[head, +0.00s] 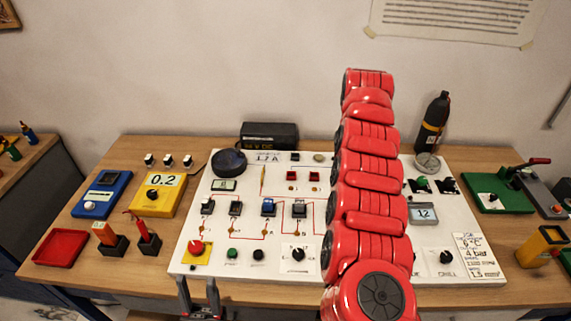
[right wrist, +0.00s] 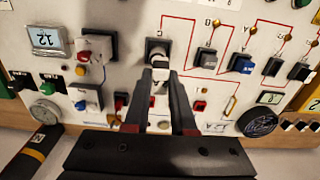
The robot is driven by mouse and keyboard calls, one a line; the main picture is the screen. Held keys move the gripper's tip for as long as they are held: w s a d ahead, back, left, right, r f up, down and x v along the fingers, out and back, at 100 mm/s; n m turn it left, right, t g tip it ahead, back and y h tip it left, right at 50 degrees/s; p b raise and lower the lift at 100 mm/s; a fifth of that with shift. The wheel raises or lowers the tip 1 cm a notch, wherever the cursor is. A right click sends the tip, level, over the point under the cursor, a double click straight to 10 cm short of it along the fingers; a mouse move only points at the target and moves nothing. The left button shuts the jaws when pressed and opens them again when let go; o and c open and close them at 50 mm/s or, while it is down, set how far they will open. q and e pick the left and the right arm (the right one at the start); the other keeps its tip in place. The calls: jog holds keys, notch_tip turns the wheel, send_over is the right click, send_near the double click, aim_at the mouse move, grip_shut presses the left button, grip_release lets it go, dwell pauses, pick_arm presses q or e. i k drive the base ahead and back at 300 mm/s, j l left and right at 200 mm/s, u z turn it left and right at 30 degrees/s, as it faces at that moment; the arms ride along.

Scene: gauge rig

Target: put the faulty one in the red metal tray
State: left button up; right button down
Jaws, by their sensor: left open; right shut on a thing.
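The red metal tray (head: 60,248) lies empty at the left end of the table. The white panel (head: 225,268) carries a row of small switch-like modules, one of them blue (head: 268,206); the blue one also shows in the right wrist view (right wrist: 240,63). My right gripper (right wrist: 160,85) is shut on a grey-and-black module (right wrist: 157,48) beyond the blue one in that row. I cannot tell whether this module is still seated. My red right arm hides it in the head view. My left gripper (head: 198,287) is open and empty at the table's front edge.
A blue meter (head: 101,193), a yellow meter (head: 158,194) and two small upright holders (head: 110,242) stand near the tray. A black bottle (head: 432,122) stands behind the panel. A green device (head: 497,195) sits at the right.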

aim_at(63, 249)
jog(key=k+j, duration=0.1)
jog(key=j, duration=0.4)
jog(key=k+j, duration=0.1)
jog(key=j, duration=0.4)
jog(key=k+j, duration=0.15)
jog(key=j, duration=0.35)
jog(key=k+j, duration=0.1)
jog(key=j, duration=0.4)
